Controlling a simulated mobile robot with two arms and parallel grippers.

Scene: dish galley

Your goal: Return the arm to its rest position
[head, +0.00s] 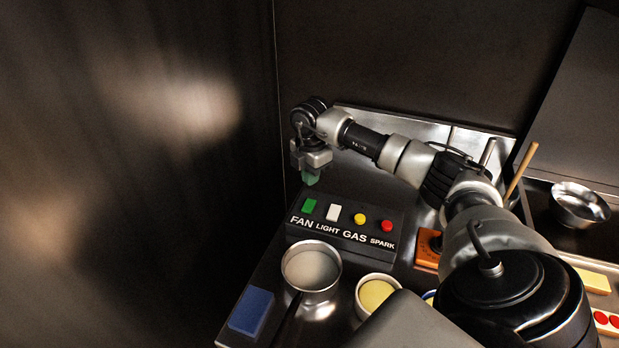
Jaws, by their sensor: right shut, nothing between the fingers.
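My right arm (400,158) reaches in from the lower right and across the counter to the back left. My right gripper (311,177) hangs at its end, pointing down, with greenish fingertips. It is shut with nothing in it. It is behind and above the control box (345,224), near the box's green FAN button (309,205). In the picture the fingertips and the box appear apart. My left gripper is out of view.
A pot (311,268) with pale contents, a bowl of yellow stuff (376,294) and a blue block (251,311) sit in front of the box. An orange switch block (428,249) and a metal bowl (579,205) are to the right. A dark wall (120,200) fills the left.

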